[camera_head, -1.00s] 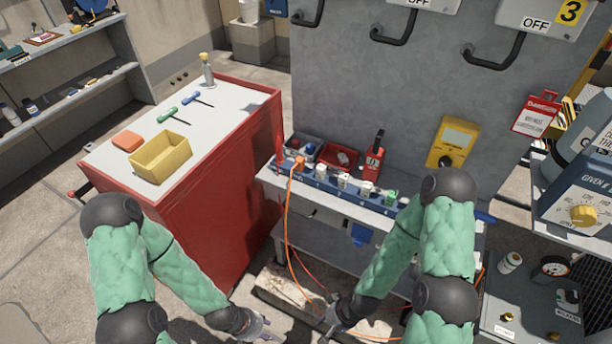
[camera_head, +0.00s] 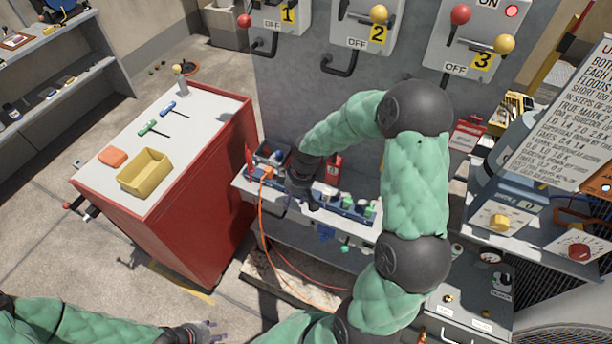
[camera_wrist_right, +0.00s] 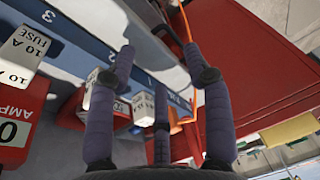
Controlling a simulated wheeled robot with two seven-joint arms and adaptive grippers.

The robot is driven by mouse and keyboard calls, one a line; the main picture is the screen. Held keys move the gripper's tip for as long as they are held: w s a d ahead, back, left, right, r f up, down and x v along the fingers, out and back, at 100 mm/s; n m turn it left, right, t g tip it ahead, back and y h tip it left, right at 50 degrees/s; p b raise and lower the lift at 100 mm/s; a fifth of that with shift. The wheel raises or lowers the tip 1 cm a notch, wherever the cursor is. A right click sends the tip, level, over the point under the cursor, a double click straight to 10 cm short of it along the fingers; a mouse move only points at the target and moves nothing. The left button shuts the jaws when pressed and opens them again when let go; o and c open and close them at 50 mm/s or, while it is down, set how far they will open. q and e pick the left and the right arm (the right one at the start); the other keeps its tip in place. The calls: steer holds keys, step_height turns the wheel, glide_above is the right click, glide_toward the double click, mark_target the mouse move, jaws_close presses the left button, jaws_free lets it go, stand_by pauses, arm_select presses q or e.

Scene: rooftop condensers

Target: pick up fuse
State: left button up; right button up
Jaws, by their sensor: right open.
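In the head view my right gripper (camera_head: 302,192) hangs over the blue numbered fuse rack (camera_head: 358,216) on the bench shelf and hides part of it. White fuses (camera_head: 330,193) stand in the rack right of it. In the right wrist view the right gripper (camera_wrist_right: 158,62) is open, its dark fingers spread with nothing held. A white fuse (camera_wrist_right: 144,106) shows between the fingers, apart from them as far as I can tell. A white "10 A FUSE" block (camera_wrist_right: 24,52) is at the left. My left gripper (camera_head: 208,332) is low at the bottom edge; its finger opening is unclear.
A red cabinet (camera_head: 190,190) with a yellow bin (camera_head: 145,171) stands left. An orange cable (camera_head: 261,215) hangs from the rack's left end. Switch boxes (camera_head: 362,25) with levers are above.

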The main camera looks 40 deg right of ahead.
steer(key=s+d+r+n+h+p, duration=0.1)
steer(key=d+r+p, duration=0.15)
steer(key=r, duration=0.35)
steer(key=d+r+p, duration=0.1)
steer(key=d+r, duration=0.3)
steer(key=r, duration=0.1)
steer(key=shift+w+f+b, duration=0.4)
steer(key=shift+f+b, duration=0.15)
steer(key=shift+f, duration=1.15)
steer(key=shift+w+f+b, duration=0.35)
steer(key=shift+f+b, duration=0.15)
steer(key=shift+f, duration=1.2)
steer(key=shift+w+f+b, duration=0.4)
steer(key=shift+f+b, duration=0.15)
steer(key=shift+f, duration=1.15)
arm_select(q)
steer(key=shift+r, duration=0.7)
arm_select(e)
steer(key=c, duration=1)
